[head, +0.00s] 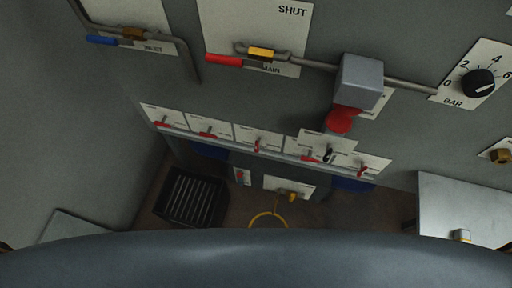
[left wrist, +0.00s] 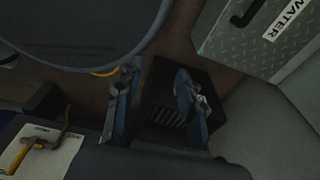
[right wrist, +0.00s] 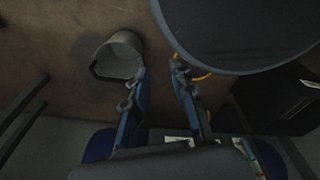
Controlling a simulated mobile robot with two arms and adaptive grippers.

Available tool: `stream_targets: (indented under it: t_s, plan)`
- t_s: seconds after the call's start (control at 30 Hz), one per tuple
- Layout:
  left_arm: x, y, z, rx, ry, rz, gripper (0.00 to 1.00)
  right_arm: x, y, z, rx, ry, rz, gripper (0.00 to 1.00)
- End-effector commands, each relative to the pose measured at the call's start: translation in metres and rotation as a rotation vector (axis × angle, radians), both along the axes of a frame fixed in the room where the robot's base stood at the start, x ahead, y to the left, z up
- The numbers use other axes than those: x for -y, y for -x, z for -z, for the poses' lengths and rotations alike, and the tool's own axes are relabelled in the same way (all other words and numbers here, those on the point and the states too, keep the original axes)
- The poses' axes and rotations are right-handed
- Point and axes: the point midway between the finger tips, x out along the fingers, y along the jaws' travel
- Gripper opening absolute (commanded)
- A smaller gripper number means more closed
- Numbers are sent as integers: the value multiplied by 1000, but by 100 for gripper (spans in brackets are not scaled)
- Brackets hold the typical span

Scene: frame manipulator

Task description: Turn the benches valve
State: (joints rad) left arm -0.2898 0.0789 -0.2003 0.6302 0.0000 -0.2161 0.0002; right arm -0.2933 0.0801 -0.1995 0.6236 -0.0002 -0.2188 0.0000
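In the head view a row of small labelled placards with red levers runs along the lower wall: levers at the far left (head: 163,124), left (head: 208,133), middle (head: 257,145), right of middle (head: 311,158) and far right (head: 362,170). Their labels are too small to read, so I cannot tell which is the benches valve. Below them is a white placard with a yellow lever (head: 292,197). My left gripper (left wrist: 155,92) is open and empty in the left wrist view. My right gripper (right wrist: 160,85) is open and empty in the right wrist view. Neither gripper shows in the head view.
Above are a blue INLET handle (head: 102,40), a red MAIN handle (head: 224,60), a grey box (head: 360,82) on a pipe and a BAR knob (head: 478,83). A black slatted crate (head: 192,197), a grey bucket (right wrist: 120,57) and a WATER box (left wrist: 255,40) stand low down.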

Motion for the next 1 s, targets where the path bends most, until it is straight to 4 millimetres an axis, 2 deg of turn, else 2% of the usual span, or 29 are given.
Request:
stream_targets:
  t_s: [0.07, 0.13, 0.17, 0.27, 0.3, 0.37, 0.4, 0.47, 0.5, 0.6, 0.73, 0.83, 1.0]
  plan:
    - [-10, -3, 2, 13, -10, 2, 38, 0, 1, 4, -1, 0, 0, 25]
    - [-18, -31, 3, 79, -11, 12, 38, 0, 1, 11, -2, 0, 0, 25]
    - [-23, -50, 3, 125, -11, 19, 38, 0, 2, 16, -2, 0, 0, 25]
    - [-38, -137, -12, 340, 8, 61, 38, 0, 4, 38, -6, 0, 0, 25]
    - [-40, -178, -25, 450, 29, 88, 38, 0, 6, 49, -8, 1, 0, 25]
    - [-33, -234, -55, 615, 81, 138, 38, 0, 8, 65, -12, 1, 0, 25]
    - [-24, -264, -78, 716, 125, 174, 38, 0, 10, 74, -14, 1, 0, 25]
    - [-5, -300, -116, 856, 207, 234, 38, 0, 10, 88, -15, 1, 0, 25]
    - [11, -316, -143, 938, 271, 276, 38, 0, 10, 97, -15, 1, 0, 25]
    - [53, -332, -205, 1097, 437, 374, 38, 0, 10, 116, -15, 1, 0, 25]
    - [94, -323, -267, 1212, 628, 472, 38, 0, 10, 131, -14, 1, 0, 25]
    - [112, -312, -294, 1250, 720, 515, 38, 0, 9, 137, -14, 1, 0, 25]
    - [125, -310, -311, 1268, 769, 534, 38, 0, 9, 136, -13, 1, 0, 25]
